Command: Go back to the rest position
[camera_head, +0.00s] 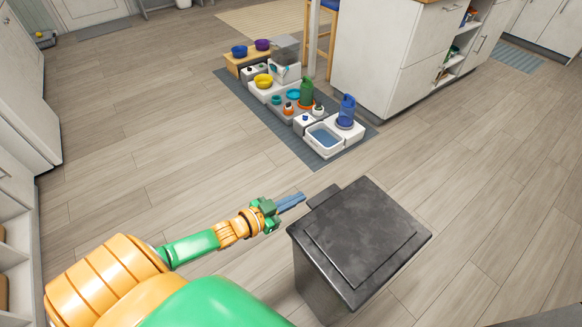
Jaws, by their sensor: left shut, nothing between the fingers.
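My left gripper (291,202) reaches in from the lower left on my green and orange arm. Its blue-grey fingers are shut with nothing between them. In the picture the fingertips are just left of the dark lidded bin (366,232); I cannot tell whether they touch it. The bin stands upright on the wooden floor with its lid down. My right gripper is not in view.
A grey mat (327,162) beyond the bin holds several pet bowls, feeders and bottles, including a blue bottle (346,110). A white kitchen island (372,62) stands at its right. White cabinets (22,100) line the left. Floor between is clear.

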